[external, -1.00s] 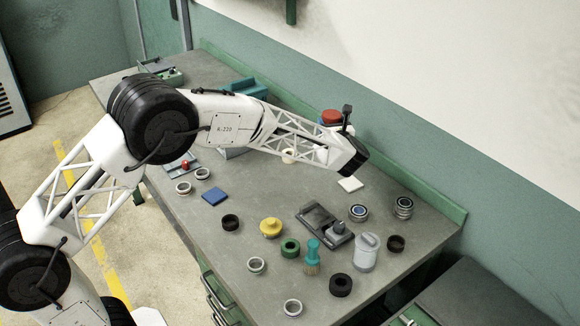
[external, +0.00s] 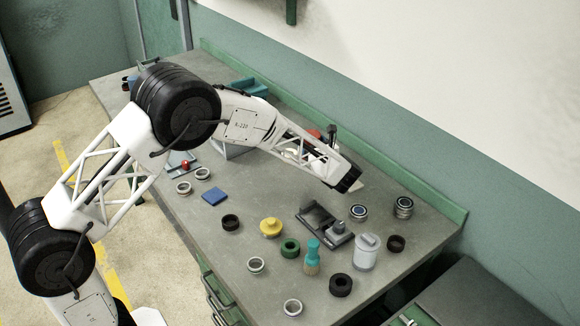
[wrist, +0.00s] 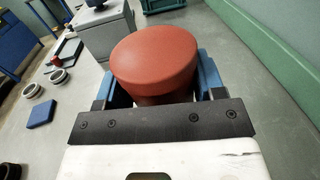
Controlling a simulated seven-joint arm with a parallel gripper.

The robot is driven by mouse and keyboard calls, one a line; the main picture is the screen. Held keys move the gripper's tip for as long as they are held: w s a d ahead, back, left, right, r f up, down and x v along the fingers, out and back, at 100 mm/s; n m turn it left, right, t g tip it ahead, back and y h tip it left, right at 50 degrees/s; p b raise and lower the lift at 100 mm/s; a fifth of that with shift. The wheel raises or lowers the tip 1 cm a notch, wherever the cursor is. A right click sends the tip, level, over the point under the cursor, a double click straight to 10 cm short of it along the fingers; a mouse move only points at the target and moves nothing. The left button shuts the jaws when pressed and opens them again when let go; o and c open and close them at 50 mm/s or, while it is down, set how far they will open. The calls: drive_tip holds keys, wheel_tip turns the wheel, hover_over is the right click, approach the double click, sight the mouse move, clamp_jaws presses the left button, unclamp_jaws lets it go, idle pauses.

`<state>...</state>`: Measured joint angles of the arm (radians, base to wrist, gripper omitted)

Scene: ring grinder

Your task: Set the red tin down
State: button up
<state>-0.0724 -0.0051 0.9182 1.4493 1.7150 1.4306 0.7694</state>
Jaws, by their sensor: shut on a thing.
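The red tin (wrist: 155,58) fills the middle of the wrist view, its round top facing the camera. The blue fingers of my gripper (wrist: 160,82) are on either side of it and shut on it. In the external view only a small part of the red tin (external: 314,133) shows behind my arm's end link; my gripper's fingers are hidden there. The tin's underside is hidden, so I cannot tell whether it touches the bench.
The grey bench (external: 400,215) has a blue pad (external: 215,196), a yellow knobbed piece (external: 271,228), a brush (external: 312,258), a pale canister (external: 366,252) and several rings. A grey block (wrist: 107,38) stands beyond the tin. The green back rail (wrist: 285,65) runs along the right.

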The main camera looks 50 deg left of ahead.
drive_tip(key=shift+f, duration=0.15)
drive_tip(key=shift+f, duration=3.25)
drive_tip(key=shift+f, duration=0.6)
drive_tip(key=o, duration=1.1)
